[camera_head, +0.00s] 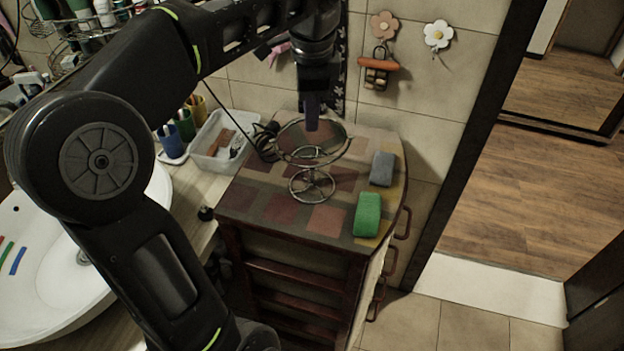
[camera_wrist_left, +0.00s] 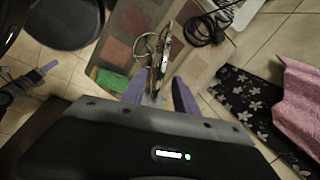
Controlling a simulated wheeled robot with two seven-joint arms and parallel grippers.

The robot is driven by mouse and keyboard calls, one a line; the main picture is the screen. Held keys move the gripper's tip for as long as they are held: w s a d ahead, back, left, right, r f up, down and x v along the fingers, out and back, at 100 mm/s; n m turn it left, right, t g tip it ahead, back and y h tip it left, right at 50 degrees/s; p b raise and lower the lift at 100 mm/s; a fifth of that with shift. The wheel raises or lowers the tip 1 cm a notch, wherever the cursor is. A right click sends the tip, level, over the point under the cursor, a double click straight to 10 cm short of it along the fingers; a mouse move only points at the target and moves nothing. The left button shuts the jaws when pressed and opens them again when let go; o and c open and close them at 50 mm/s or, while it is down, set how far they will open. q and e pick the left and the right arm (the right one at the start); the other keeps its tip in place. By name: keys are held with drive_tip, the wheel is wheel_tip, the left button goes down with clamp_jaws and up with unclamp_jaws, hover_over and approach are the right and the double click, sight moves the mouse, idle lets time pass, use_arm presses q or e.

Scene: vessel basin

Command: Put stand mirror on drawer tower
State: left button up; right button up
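The stand mirror (camera_head: 312,186) has a round metal-rimmed glass and a wheel-like wire base. It is over the patterned top of the drawer tower (camera_head: 265,206), and its base appears to rest there. My left gripper (camera_head: 312,122) comes down from above at the mirror's rim. In the left wrist view, the left fingers (camera_wrist_left: 160,92) are spread apart, with the mirror (camera_wrist_left: 160,55) seen nearly edge-on between them. A gap shows beside it. My right gripper (camera_wrist_left: 40,76) shows small at the left edge of the wrist view; its opening is unclear.
A green sponge (camera_head: 367,214) and a grey sponge (camera_head: 382,168) lie on the tower's right side. A clear tray (camera_head: 211,150) and a black cable are at its left. A white basin (camera_head: 50,280) is at far left. Hooks hang on the wall behind.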

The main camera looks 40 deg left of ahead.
sight(309, 144)
use_arm(q)
drive_tip(key=b+x, duration=0.1)
drive_tip(key=x, duration=0.1)
drive_tip(key=shift+w+f, duration=0.1)
drive_tip(key=shift+f, duration=0.2)
drive_tip(key=shift+r, duration=0.1)
drive_tip(key=shift+p+x, duration=0.7)
drive_tip(key=shift+x, duration=1.95)
drive_tip(key=shift+a, duration=0.15)
clamp_jaws()
